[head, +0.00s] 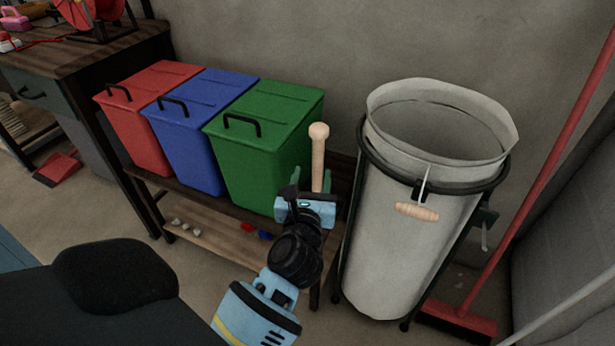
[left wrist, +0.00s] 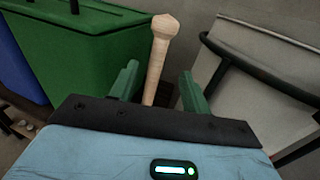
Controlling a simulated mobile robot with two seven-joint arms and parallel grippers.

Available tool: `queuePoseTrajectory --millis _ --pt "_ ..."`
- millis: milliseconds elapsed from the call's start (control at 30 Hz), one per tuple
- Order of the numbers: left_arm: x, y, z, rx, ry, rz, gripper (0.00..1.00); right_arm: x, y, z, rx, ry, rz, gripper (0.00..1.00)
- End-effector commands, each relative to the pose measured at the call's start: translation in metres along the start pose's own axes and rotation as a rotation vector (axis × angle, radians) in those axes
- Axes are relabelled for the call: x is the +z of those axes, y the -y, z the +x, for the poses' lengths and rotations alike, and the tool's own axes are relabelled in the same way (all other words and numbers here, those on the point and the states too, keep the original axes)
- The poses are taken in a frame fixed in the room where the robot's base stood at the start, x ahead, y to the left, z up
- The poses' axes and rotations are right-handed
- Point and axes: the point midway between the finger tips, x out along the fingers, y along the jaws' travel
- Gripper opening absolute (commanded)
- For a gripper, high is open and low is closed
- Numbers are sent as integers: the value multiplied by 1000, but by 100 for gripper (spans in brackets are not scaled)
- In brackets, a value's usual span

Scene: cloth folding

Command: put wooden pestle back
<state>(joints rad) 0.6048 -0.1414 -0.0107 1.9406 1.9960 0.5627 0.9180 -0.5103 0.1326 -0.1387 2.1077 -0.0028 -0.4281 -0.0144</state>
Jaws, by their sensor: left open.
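The wooden pestle (head: 318,158) stands upright beside the green bin, at the right end of the shelf that holds the bins. It also shows in the left wrist view (left wrist: 160,55), between and beyond the two green fingers. My left gripper (head: 311,183) is open, with its fingers on either side of the pestle's lower part in the picture. In the left wrist view the gripper (left wrist: 158,85) shows a gap between each finger and the pestle. The pestle's lower end is hidden behind the gripper body. My right gripper is not in view.
A red bin (head: 150,110), a blue bin (head: 195,130) and a green bin (head: 258,150) stand in a row on a wooden shelf (head: 205,240). A large grey laundry bag (head: 400,250) in a dark frame stands close to the right. A red broom (head: 460,318) leans beyond it.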

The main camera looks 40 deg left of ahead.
Motion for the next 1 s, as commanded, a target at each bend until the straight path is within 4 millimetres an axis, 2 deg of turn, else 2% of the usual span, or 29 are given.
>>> queuePoseTrajectory --millis 500,633,767,867,1000 --pt "0 1 -1 0 1 4 47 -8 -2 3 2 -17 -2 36" --pt "-7 -3 -9 -9 19 103 47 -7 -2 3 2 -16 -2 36" --pt "-25 -11 -35 -53 77 407 47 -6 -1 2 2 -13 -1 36" --pt "-46 -12 -67 -128 142 739 47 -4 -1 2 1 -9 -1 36" --pt "-84 -8 -120 -286 238 1211 47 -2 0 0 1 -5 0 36"
